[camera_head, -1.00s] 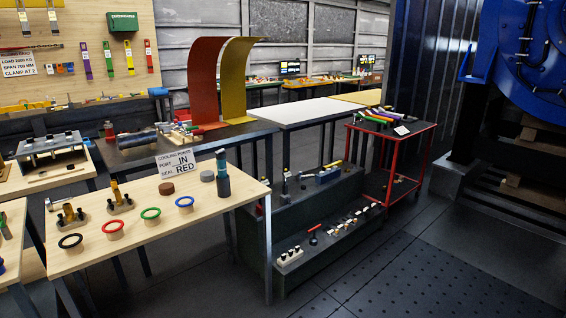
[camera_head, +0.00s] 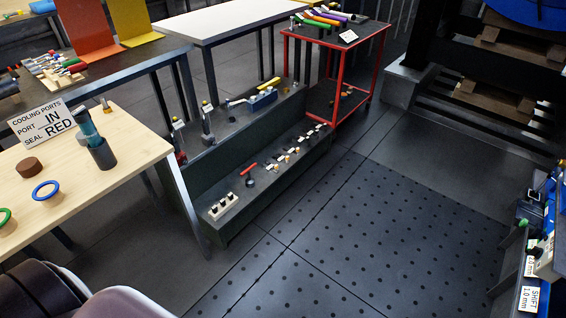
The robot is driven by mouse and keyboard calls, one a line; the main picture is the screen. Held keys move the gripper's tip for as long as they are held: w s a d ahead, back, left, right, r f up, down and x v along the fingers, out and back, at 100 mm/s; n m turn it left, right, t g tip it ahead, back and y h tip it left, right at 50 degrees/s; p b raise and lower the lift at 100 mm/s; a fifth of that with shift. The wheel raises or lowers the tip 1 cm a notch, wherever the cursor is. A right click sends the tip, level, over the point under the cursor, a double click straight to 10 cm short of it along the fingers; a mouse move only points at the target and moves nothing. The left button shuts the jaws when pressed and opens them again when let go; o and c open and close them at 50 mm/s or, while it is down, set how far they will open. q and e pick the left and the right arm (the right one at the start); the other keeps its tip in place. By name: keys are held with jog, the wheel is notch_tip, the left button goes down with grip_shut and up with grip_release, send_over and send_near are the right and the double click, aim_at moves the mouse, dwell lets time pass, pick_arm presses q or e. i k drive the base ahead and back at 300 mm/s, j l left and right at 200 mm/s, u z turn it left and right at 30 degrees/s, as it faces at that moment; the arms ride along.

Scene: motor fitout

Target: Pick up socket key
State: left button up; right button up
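A small tool with a red bar handle (camera_head: 248,169) and a dark round part lies on the lower step of the dark two-step bench. It may be the socket key, but it is too small to tell for sure. It lies between a pale block with several holes (camera_head: 222,206) and a row of small parts (camera_head: 283,158). Neither of my grippers is in view. Only a rounded part of my own body shows at the bottom left.
The dark bench (camera_head: 200,167) also bears a blue vise-like tool (camera_head: 263,99) on its upper step. A wooden table (camera_head: 120,155) with rings stands left of it, and a red cart (camera_head: 341,75) behind. The perforated floor (camera_head: 340,235) in front is clear. Labelled blue bins (camera_head: 530,298) edge the right.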

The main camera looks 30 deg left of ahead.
aim_at(250, 183)
jog(key=i+l+u, duration=0.1)
jog(key=i+u, duration=0.2)
jog(key=i+l+u, duration=0.25)
jog(key=i, duration=0.2)
jog(key=i+l+u, duration=0.15)
jog(key=i+u, duration=0.15)
jog(key=i, duration=0.1)
